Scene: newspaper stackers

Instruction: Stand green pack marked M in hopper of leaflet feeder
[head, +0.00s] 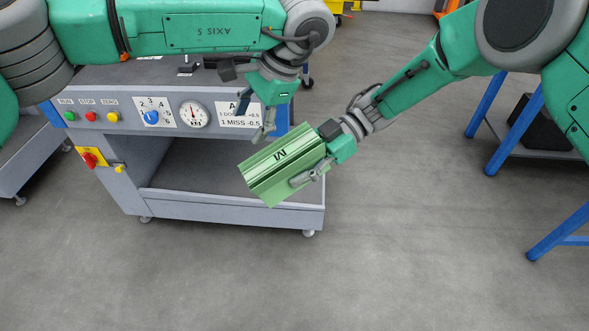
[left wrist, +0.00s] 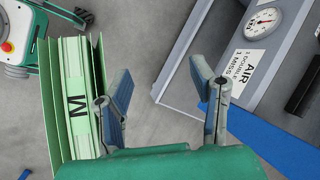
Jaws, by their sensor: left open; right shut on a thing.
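The green pack marked M (head: 272,172) is in the air in front of the grey machine (head: 227,207), tilted, with its M label facing up. My right gripper (head: 312,164) is shut on the pack at its right end. My left gripper (head: 257,117) is open and empty just above and left of the pack, by the machine's front panel. In the left wrist view the pack (left wrist: 72,115) stands beside the left finger of my open left gripper (left wrist: 165,105), outside the jaws. My left arm covers much of the machine's top, and I cannot make out the hopper.
The machine's front panel has buttons (head: 91,116), a blue knob (head: 152,116), a dial (head: 194,114) and an air notice (head: 238,114). A red switch (head: 90,158) sits on its left side. A blue-legged table (head: 497,135) stands at right. The floor in front is clear.

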